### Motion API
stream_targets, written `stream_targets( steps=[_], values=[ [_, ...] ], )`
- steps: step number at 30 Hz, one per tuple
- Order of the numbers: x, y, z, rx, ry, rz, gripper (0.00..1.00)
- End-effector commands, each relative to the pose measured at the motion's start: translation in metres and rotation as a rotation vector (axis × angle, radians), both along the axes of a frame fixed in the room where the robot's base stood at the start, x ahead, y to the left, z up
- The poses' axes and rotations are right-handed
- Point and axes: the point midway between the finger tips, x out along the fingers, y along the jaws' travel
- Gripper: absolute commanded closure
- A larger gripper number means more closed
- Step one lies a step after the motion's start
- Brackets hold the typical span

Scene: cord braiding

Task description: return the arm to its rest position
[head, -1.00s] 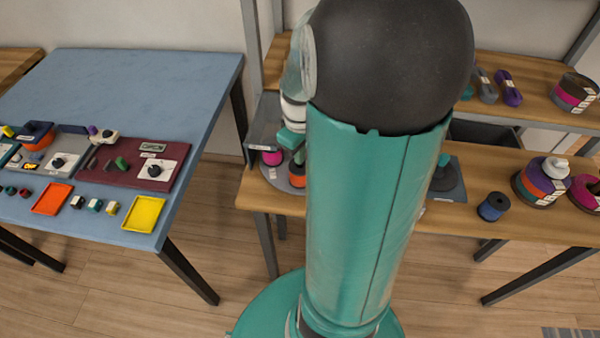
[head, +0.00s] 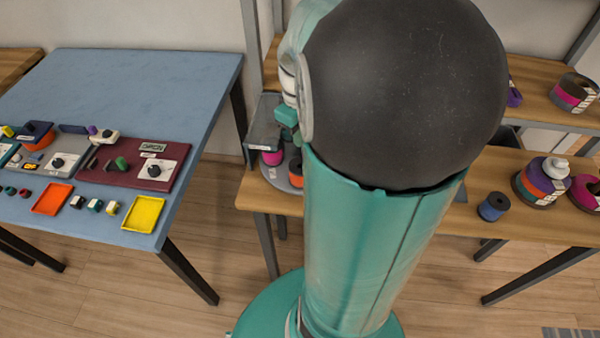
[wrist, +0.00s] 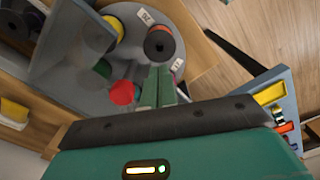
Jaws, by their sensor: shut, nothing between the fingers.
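My own teal and black arm fills the middle of the head view and hides part of the wooden bench behind it. In the wrist view my gripper (wrist: 158,88) shows as two green fingers closed together with nothing between them. Beyond the fingertips is a grey round tray (wrist: 190,45) with labels. The fingers appear apart from these, though the exact gap is hard to tell.
A blue table (head: 150,85) stands at left with a dark red panel (head: 130,165), an orange tray (head: 52,198) and a yellow tray (head: 145,214).

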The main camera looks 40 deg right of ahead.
Motion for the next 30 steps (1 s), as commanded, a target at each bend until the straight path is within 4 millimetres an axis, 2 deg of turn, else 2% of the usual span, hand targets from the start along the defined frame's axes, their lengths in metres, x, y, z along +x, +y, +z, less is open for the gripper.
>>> stream_targets(
  steps=[14, 17, 20, 25, 30],
  values=[
    [0.0, 0.0, 0.0, 0.0, 0.0, 0.0, 1.0],
    [0.001, 0.006, 0.003, -0.007, -0.006, 0.0, 1.0],
    [0.005, 0.023, 0.014, -0.033, -0.031, -0.004, 1.0],
    [0.007, 0.081, 0.047, -0.089, -0.128, -0.028, 1.0],
    [-0.003, 0.141, 0.075, -0.099, -0.26, -0.061, 1.0]
  ],
)
